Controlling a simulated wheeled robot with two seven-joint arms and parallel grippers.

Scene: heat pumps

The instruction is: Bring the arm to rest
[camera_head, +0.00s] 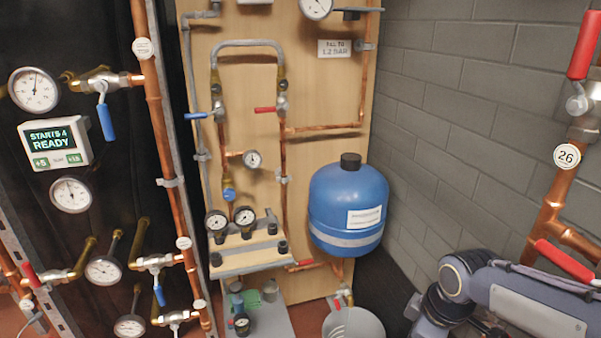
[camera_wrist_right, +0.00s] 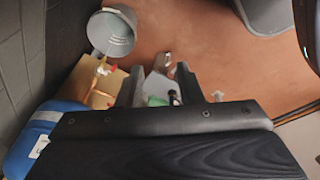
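My right arm (camera_head: 500,290) comes in at the lower right of the head view, folded beside the grey block wall; its gripper is not seen there. In the right wrist view my right gripper (camera_wrist_right: 158,75) shows two dark fingers spread apart, with nothing held between them. Beyond the fingers lie the red-brown floor (camera_wrist_right: 225,55) and some small fittings, well away from the gripper. My left arm and left gripper are not in view.
A blue tank (camera_head: 347,205) hangs on the wooden board (camera_head: 330,110). A grey bucket (camera_head: 354,325) stands below; it also shows in the wrist view (camera_wrist_right: 112,35). Copper pipes with a red-handled valve (camera_head: 565,260) rise close behind my right arm. Pipes and gauges fill the left.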

